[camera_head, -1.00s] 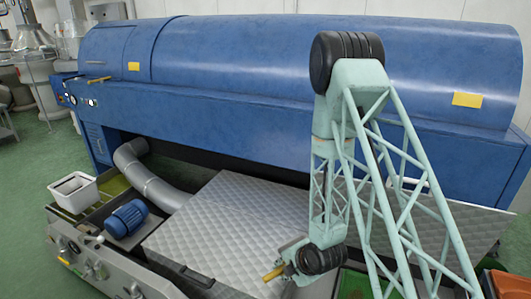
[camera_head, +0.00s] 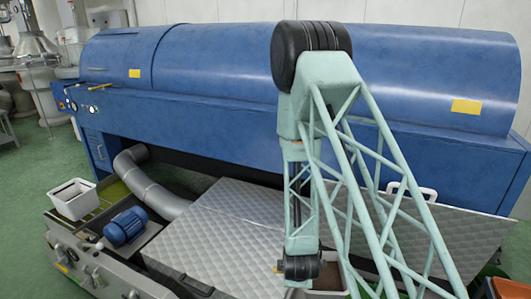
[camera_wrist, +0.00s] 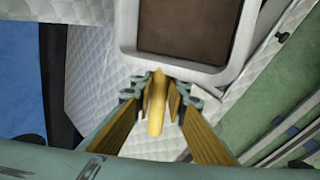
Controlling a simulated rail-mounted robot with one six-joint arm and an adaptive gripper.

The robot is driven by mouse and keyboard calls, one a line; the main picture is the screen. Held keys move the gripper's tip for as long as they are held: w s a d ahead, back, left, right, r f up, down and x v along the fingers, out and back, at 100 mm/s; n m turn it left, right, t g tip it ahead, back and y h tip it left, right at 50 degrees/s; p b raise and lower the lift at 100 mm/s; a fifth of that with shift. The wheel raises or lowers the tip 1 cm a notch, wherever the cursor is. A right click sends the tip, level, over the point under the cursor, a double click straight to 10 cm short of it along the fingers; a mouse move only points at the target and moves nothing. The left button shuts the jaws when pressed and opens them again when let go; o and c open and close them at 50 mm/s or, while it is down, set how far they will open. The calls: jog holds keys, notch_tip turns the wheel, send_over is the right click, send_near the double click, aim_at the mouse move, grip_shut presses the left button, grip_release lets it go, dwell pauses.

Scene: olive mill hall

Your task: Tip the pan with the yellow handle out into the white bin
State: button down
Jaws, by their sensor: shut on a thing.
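The pan (camera_wrist: 185,28) has a pale rim and a flat brown inside. Its yellow handle (camera_wrist: 157,105) lies between the fingers of my gripper (camera_wrist: 160,88), which is shut on it. The pan's far part is cut off by the top edge of the wrist view. In the head view the pan (camera_head: 329,278) shows partly behind my arm, low at the front, and my gripper is mostly hidden.
A quilted metal cover (camera_head: 225,235) lies between the pan and the bin. A blue motor (camera_head: 126,225) and a grey pipe (camera_head: 160,192) are near the bin. The large blue machine (camera_head: 220,120) fills the back. An orange crate (camera_head: 496,285) is at the front right.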

aim_at(321, 283)
jog(key=shift+w+d+r+m+g+h, duration=0.15)
jog(key=shift+d+r+m+h, duration=0.25)
jog(key=shift+m, duration=0.35)
jog(key=shift+d+r+m+g+h, duration=0.1)
jog(key=shift+d+r+m+h, duration=0.15)
jog(key=shift+d+m+h, duration=0.35)
jog(key=shift+w+d+r+m+g+h, duration=0.1)
jog(key=shift+d+r+m+g+h, duration=0.15)
jog(key=shift+m, duration=0.6)
jog(key=shift+w+d+r+m+g+h, duration=0.1)
jog(key=shift+d+r+m+g+h, duration=0.3)
jog(key=shift+d+m, duration=0.45)
jog(key=shift+w+d+r+m+g+h, duration=0.15)
jog(key=shift+d+r+m+h, duration=0.3)
jog(key=shift+m, duration=0.7)
jog(key=d+r+m+g+h, duration=0.1)
jog(key=d+r+m+g, duration=0.2)
jog(key=m, duration=0.5)
jog(key=shift+w+d+g+h, duration=0.35)
jog(key=shift+d+g, duration=0.5)
jog(key=shift+d, duration=0.3)
jog(key=s+f, duration=0.1)
jog(key=f, duration=0.3)
jog(key=s+f, duration=0.1)
jog(key=f, duration=0.2)
jog(key=s+f, duration=0.1)
jog(key=f, duration=0.3)
jog(key=shift+f, duration=0.3)
jog(key=shift+s+f, duration=0.2)
jog(key=shift+f, duration=0.2)
